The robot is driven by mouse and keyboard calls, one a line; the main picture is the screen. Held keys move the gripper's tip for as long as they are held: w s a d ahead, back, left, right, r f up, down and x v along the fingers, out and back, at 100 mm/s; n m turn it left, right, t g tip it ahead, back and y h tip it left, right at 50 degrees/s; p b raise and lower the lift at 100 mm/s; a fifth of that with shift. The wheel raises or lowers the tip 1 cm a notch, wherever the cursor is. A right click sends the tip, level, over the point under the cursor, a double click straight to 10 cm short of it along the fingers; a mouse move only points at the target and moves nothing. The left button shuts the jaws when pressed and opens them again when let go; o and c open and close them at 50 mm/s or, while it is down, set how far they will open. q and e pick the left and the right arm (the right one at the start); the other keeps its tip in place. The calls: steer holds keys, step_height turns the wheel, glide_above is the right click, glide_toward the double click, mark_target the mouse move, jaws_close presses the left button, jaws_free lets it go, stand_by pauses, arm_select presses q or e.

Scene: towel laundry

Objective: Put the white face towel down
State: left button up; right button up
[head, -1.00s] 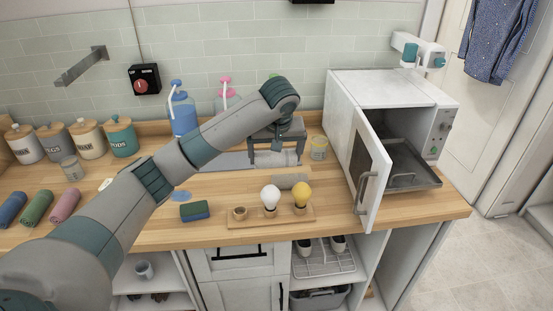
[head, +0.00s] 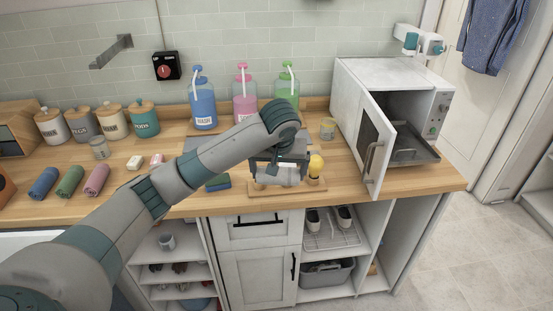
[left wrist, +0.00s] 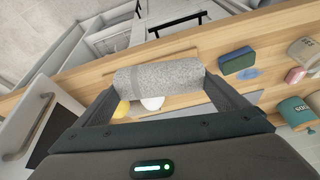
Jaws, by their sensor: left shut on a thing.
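The white face towel (left wrist: 158,76) is a rolled, pale grey-white bundle in the left wrist view. It lies across between the two fingers of my left gripper (left wrist: 160,82), which is shut on it. In the head view the left gripper (head: 280,172) hangs over the wooden board with the bulbs, and the towel (head: 288,177) shows as a pale patch between its fingers. The gripper hides part of the board and a bulb. I cannot tell whether the towel touches anything below. My right gripper is not in view.
A yellow bulb (head: 316,165) stands on the wooden board (head: 262,191) close by. A blue-green sponge (head: 217,183) is to its left. An open microwave (head: 385,75) stands right. Rolled blue, green and pink towels (head: 96,179) lie left. Soap bottles (head: 245,98) stand behind.

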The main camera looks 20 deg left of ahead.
arm_select(q)
steer(key=s+d+f+m+h+b, duration=0.1)
steer(key=s+d+f+m+b, duration=0.1)
steer(key=s+d+f, duration=0.2)
steer(key=s+d+f+m+h+b, duration=0.1)
steer(key=s+d+f, duration=0.3)
steer(key=s+f, duration=0.6)
steer(key=shift+s+m+b, duration=0.45)
steer(key=shift+s+m, duration=0.25)
steer(key=shift+s, duration=0.45)
steer(key=shift+w, duration=0.1)
